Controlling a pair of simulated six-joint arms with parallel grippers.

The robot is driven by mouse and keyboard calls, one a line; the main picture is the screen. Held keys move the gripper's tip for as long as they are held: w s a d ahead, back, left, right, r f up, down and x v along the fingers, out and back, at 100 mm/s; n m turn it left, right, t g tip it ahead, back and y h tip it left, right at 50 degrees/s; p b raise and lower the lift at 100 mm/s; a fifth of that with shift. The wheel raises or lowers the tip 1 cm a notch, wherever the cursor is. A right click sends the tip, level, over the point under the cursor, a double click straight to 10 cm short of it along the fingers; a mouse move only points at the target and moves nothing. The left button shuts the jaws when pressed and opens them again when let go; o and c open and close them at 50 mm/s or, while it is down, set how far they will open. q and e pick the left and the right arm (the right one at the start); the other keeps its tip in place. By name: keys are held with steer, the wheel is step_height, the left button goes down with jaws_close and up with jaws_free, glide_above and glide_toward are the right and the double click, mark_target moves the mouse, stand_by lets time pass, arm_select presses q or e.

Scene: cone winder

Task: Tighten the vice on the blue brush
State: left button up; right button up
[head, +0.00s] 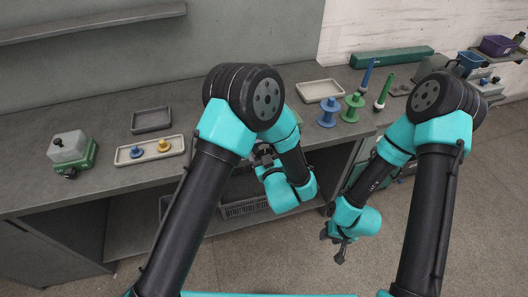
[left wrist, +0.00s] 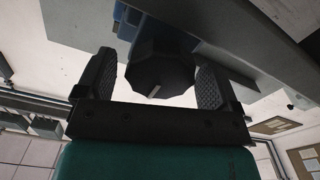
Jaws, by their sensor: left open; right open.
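My left gripper (head: 265,152) is at the bench's front edge, partly hidden by my own arm. In the left wrist view it (left wrist: 155,85) is open, its two fingers on either side of a dark faceted knob (left wrist: 160,75). I cannot tell whether they touch it. Blue parts (left wrist: 130,15) show behind the knob; I cannot tell whether they belong to the vice or brush. No vice is clearly visible in the head view. A slim blue upright piece (head: 367,75) stands at the back right; I cannot tell if it is a brush. My right gripper (head: 338,245) is open, empty and low before the bench.
Blue (head: 327,112) and green (head: 351,108) spools stand right of my left arm. A beige tray (head: 319,91) is behind them. At left are a tray with small spools (head: 125,157), a grey tray (head: 151,119) and a green-and-grey device (head: 70,150).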

arm_select(q)
steer(key=shift+w+a, duration=0.1)
steer(key=shift+w, duration=0.15)
steer(key=shift+c, duration=0.5)
steer(key=c, duration=0.8)
steer(key=shift+m, duration=0.5)
steer(key=m, duration=0.5)
steer(key=shift+m, duration=0.4)
